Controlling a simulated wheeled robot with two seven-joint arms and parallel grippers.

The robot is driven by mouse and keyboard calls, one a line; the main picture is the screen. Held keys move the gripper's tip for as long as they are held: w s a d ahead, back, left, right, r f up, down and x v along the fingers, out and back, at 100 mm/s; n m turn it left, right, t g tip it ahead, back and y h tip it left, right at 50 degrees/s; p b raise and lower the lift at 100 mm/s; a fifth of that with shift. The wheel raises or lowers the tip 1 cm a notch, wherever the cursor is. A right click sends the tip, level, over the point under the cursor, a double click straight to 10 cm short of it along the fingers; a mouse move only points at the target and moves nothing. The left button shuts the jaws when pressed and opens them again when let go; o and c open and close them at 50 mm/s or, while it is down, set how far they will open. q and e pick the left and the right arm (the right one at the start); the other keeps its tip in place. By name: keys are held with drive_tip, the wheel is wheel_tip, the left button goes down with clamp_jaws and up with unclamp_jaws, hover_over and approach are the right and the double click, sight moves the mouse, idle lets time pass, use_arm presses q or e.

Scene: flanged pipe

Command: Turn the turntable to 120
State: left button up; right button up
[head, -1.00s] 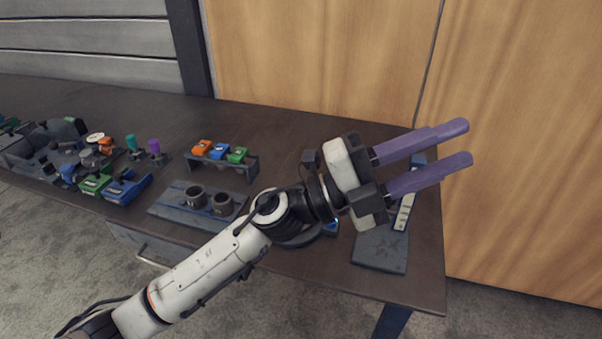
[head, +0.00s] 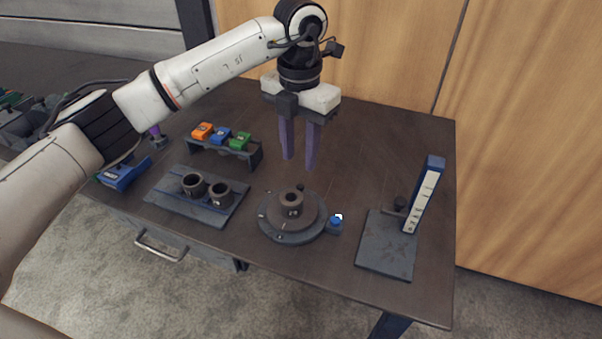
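The turntable (head: 276,234) is a round grey disc near the front of the table, with a flanged pipe piece (head: 291,207) standing at its centre. A small block with a blue top (head: 335,224) sits at the disc's right side. Marks on the disc are too small to read. My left gripper (head: 298,164) points down above the table, behind and above the turntable. Its two purple fingers are apart with nothing between them. My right gripper is not in view.
A plate with two dark cups (head: 161,205) lies left of the turntable. A rack (head: 228,149) with orange, blue and green blocks stands behind it. A flat base (head: 384,260) with an upright white scale (head: 422,200) stands at right.

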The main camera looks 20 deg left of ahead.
sight(300, 185)
use_arm(q)
wheel_tip(300, 185, down, 7)
drive_tip(key=shift+f+p, duration=0.1)
drive_tip(key=shift+p, duration=0.35)
clamp_jaws()
